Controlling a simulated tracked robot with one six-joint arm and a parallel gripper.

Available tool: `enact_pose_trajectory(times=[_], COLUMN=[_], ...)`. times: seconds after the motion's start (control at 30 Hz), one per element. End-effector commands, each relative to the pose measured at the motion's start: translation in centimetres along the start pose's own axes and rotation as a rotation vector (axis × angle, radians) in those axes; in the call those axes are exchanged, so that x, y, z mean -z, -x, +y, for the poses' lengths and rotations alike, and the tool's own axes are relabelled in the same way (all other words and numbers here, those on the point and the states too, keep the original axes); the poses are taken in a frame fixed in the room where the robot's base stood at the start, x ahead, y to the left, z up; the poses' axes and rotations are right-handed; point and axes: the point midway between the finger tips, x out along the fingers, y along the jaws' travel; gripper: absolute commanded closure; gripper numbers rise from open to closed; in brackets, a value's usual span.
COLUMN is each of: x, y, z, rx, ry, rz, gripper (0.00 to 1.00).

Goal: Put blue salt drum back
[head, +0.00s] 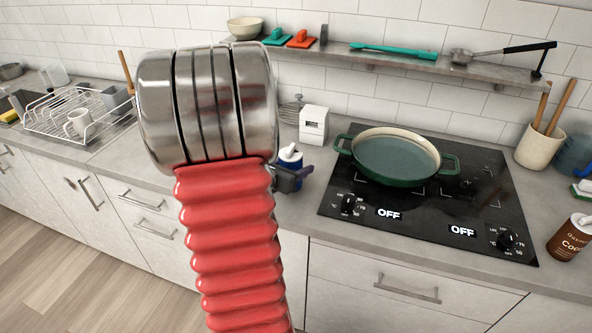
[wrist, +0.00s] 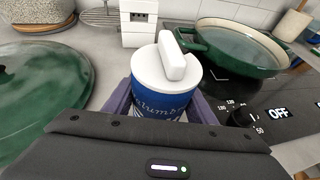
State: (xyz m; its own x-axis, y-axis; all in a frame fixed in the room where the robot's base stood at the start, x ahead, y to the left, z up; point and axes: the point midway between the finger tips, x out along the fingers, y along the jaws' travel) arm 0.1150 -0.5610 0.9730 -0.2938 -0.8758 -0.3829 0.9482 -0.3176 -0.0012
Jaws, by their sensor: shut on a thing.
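The blue salt drum (wrist: 161,98) has a white lid with a raised white spout. It stands upright between the jaws of my gripper (wrist: 160,108) in the wrist view, and the jaws are shut on it. The lower part of the drum is hidden by my gripper. In the head view the drum (head: 290,156) shows just right of my red and silver arm, with my gripper (head: 291,178) around it over the counter left of the stove. I cannot tell whether its base touches the counter.
A white block-like box (head: 313,125) stands behind the drum. A green pan (head: 397,160) sits on the black stove (head: 440,205) to the right. A green round lid (wrist: 45,92) lies at left in the wrist view. A wire dish rack (head: 78,118) holds a white mug.

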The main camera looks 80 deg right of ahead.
Motion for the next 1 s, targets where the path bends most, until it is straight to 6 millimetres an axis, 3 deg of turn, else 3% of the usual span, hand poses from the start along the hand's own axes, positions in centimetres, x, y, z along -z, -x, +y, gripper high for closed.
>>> enact_pose_trajectory(times=[0.17,0.57,0.6,0.83,1.0], x=[1.4,1.6,1.7,1.6,1.6], y=[-0.6,-0.7,-0.7,-0.7,-0.7], z=[0.0,0.0,0.0,0.0,0.0], rx=[0.000,0.000,0.000,0.000,0.001], ry=[-0.001,-0.002,-0.002,-0.002,-0.002], rz=[-0.002,-0.002,0.000,-0.001,-0.001], gripper=[0.84,0.84,0.47,0.31,0.31])
